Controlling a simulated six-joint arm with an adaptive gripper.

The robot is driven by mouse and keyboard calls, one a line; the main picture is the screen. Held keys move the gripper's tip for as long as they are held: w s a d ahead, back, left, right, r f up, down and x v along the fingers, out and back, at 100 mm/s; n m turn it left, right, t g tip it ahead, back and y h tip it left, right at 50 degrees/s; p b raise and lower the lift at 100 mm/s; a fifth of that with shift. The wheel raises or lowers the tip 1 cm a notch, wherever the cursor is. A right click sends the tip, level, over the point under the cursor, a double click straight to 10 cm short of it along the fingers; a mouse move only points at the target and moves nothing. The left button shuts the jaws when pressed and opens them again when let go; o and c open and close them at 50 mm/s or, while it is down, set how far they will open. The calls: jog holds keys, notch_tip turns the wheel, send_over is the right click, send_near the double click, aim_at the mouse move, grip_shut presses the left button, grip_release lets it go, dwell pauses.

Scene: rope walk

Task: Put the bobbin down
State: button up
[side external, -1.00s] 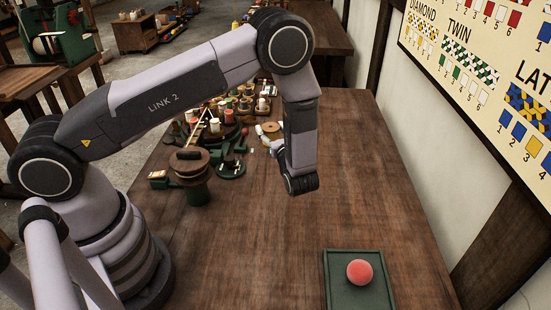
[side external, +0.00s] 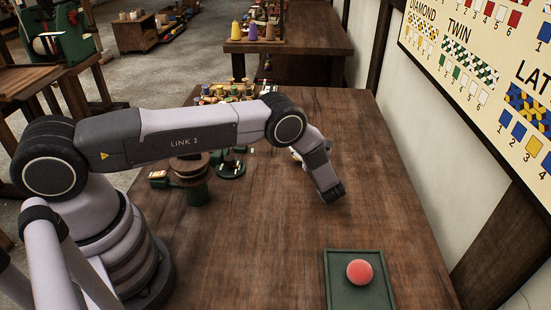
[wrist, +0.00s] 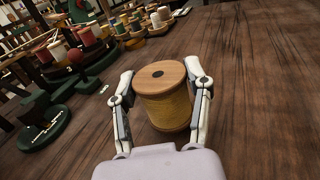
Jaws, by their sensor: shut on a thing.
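The bobbin (wrist: 163,106) has a round wooden top with a dark centre hole and golden-yellow thread wound below it. In the wrist view my gripper (wrist: 162,84) has one finger on each side of it and is shut on it. The bobbin looks roughly upright, over the brown wooden table (wrist: 245,85). I cannot tell whether its base touches the wood. In the side external view my wrist hides the bobbin and most of the gripper; only a small pale part shows left of the wrist.
A green tray (side external: 334,291) with a red ball (side external: 359,272) lies at the table's front right. A wooden-topped green stand (side external: 196,180) and a crowd of spools (side external: 228,93) are at the left and back. The middle of the table (side external: 270,225) is clear.

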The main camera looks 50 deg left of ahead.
jog(key=shift+f, duration=0.2)
jog(key=shift+f, duration=0.6)
jog(key=o, duration=1.1)
jog(key=shift+o, duration=0.2)
